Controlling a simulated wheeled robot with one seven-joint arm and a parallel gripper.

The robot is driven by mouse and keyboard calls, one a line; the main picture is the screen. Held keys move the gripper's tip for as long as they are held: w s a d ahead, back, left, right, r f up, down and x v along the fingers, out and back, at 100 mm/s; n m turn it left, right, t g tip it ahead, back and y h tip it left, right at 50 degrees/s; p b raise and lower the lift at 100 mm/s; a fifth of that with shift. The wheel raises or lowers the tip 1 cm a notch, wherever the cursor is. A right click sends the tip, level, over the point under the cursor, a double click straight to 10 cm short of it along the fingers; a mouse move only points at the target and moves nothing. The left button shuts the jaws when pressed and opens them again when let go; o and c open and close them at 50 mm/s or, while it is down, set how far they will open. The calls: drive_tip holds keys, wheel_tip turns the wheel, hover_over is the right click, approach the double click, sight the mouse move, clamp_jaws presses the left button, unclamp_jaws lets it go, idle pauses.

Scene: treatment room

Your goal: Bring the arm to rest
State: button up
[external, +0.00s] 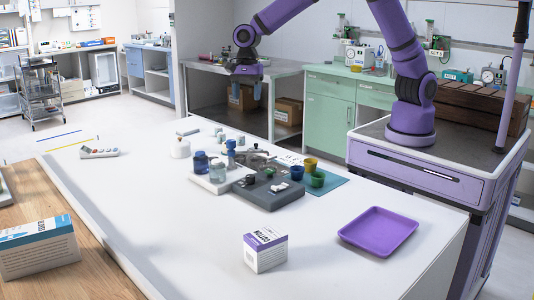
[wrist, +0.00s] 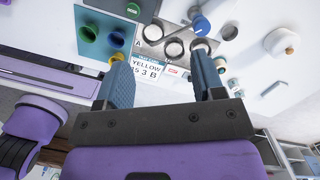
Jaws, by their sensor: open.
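My gripper (external: 249,88) hangs from my purple arm, fingers down, above the far side of the white table (external: 190,230). In the wrist view my gripper (wrist: 163,73) shows two blue fingers spread apart with nothing between them. It is apart from the items on the table. A label reading "YELLOW" (wrist: 146,66) shows between the fingers in the wrist view, on the table setup below. My arm is raised and bent, with its base on the purple cart (external: 450,160).
A purple tray (external: 378,231) and a cotton box (external: 265,250) stand near the front. Jars (external: 201,163), a grey block (external: 268,190) and yellow and green cups (external: 310,164) crowd the table's middle. A white device (external: 99,152) lies at the left.

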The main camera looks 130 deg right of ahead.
drive_tip(key=s+a+r+n+t, duration=0.1)
drive_tip(key=s+a+r+n, duration=0.35)
drive_tip(key=a, duration=0.25)
drive_tip(key=s+a+r+n+y, duration=0.1)
drive_tip(key=s+a+r+n, duration=0.2)
drive_tip(key=a+r+n, duration=0.4)
drive_tip(key=s+a+r+n+t, duration=0.1)
drive_tip(key=s+a+r+n, duration=0.35)
drive_tip(key=a, duration=0.35)
drive_tip(key=s+a+n+t+h, duration=0.1)
drive_tip(key=s+a+n, duration=0.5)
drive_tip(key=s, duration=0.3)
drive_tip(key=s+a+r+n+t, duration=0.1)
drive_tip(key=s+a+n, duration=0.5)
drive_tip(key=s+n, duration=0.2)
drive_tip(key=shift+s+a+r+h, duration=0.3)
drive_tip(key=shift+s+h, duration=0.05)
drive_tip(key=shift+h, duration=0.05)
drive_tip(key=shift+c, duration=0.3)
